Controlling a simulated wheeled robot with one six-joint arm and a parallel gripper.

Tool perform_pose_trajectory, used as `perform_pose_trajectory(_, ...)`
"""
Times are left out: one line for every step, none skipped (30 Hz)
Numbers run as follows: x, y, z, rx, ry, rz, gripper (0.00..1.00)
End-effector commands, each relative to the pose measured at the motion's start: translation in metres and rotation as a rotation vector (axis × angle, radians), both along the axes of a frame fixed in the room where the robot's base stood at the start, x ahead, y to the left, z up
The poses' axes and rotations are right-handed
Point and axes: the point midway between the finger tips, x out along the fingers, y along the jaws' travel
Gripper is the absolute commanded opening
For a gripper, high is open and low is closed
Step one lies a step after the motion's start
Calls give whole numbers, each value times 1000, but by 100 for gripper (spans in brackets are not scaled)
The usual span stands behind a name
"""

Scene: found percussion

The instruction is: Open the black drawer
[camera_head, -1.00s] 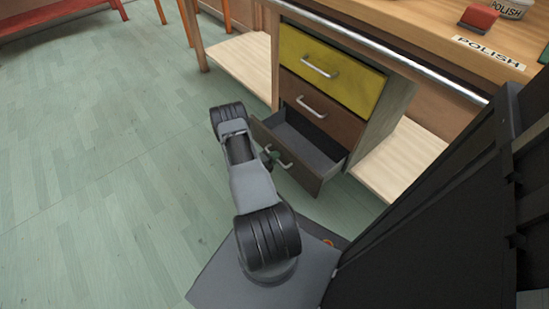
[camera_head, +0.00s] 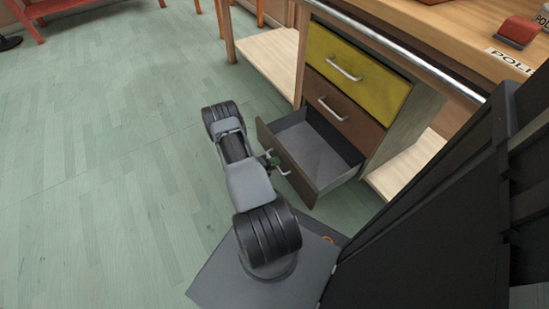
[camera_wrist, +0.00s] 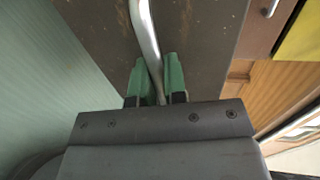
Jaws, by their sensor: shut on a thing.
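The black drawer (camera_head: 303,190) is the bottom one of a three-drawer cabinet and stands well out, its empty grey inside showing in the head view. In the wrist view its dark front (camera_wrist: 95,28) fills the upper middle. A metal bar handle (camera_wrist: 147,35) runs down it between the green fingertips of my gripper (camera_wrist: 158,80). My gripper is shut on that handle. In the head view my gripper (camera_head: 271,159) is at the drawer front, mostly hidden by my arm.
Above it are a shut brown drawer (camera_head: 338,108) and a shut yellow drawer (camera_head: 355,72). The wooden worktop (camera_head: 440,30) overhangs the cabinet, with a red block (camera_head: 517,32) on it. Pale low shelves flank the cabinet. The green floor (camera_head: 110,150) at left is clear.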

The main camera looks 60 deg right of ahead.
Motion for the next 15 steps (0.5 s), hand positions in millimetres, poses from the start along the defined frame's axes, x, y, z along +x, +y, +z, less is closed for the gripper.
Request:
perform_pose_trajectory(0, 1, 0, 1, -1, -3, 0)
perform_pose_trajectory(-1, 2, 0, 0, -1, -9, 0)
perform_pose_trajectory(-1, 2, 0, -1, -1, -15, 0)
perform_pose_trajectory(-2, 3, 0, -1, -1, -17, 0)
perform_pose_trajectory(-2, 3, 0, -1, -1, -19, 0)
perform_pose_trajectory(-2, 3, 0, -1, -2, -20, 0)
perform_pose_trajectory(-2, 2, 0, -1, -2, -20, 0)
perform_pose_trajectory(-2, 2, 0, -1, -2, -20, 0)
perform_pose_trajectory(-2, 2, 0, -1, -2, -20, 0)
perform_pose_trajectory(-2, 3, 0, -1, -2, -20, 0)
perform_pose_trajectory(-2, 3, 0, -1, -2, -20, 0)
perform_pose_trajectory(-2, 3, 0, -1, -2, -19, 0)
perform_pose_trajectory(-2, 3, 0, -1, -2, -19, 15)
perform_pose_trajectory(-2, 3, 0, -1, -2, -19, 18)
perform_pose_trajectory(-2, 3, 0, -1, -2, -19, 22)
